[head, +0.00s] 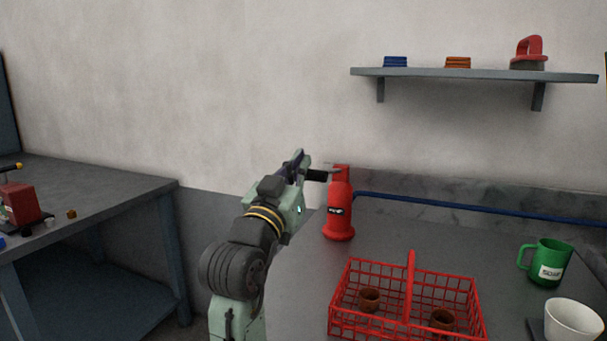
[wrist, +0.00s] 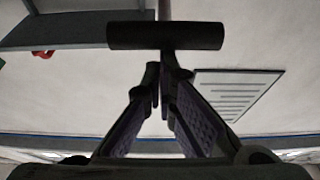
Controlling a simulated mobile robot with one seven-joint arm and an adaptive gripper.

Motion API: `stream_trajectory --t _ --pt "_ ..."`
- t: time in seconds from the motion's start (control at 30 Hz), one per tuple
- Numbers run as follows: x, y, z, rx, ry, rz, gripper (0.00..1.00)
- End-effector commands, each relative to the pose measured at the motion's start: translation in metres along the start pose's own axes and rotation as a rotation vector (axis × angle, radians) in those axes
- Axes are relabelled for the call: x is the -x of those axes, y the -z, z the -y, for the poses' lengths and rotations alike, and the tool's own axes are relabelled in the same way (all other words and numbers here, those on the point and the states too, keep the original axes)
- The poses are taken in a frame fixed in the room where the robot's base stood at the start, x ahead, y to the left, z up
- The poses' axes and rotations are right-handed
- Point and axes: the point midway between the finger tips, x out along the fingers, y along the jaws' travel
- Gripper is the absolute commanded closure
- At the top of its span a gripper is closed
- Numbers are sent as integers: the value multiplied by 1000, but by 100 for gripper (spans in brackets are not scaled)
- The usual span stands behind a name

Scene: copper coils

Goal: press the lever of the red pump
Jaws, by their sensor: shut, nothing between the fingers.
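A red wire basket (head: 410,272) with brown cups, a green mug (head: 549,263) and a white cup (head: 572,321) stand nearby. A wall shelf (head: 470,74) is above. A gap separates bench and counter.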

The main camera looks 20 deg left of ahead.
Motion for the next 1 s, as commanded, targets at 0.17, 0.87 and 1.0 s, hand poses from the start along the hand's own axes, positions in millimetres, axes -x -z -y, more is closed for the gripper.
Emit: stream_trajectory --t 0.17,0.87,1.0 --pt "24 -45 -1 3 -2 -101 100" --pt "54 -112 0 1 -1 -281 100" --pt "55 -116 0 1 -1 -281 100"
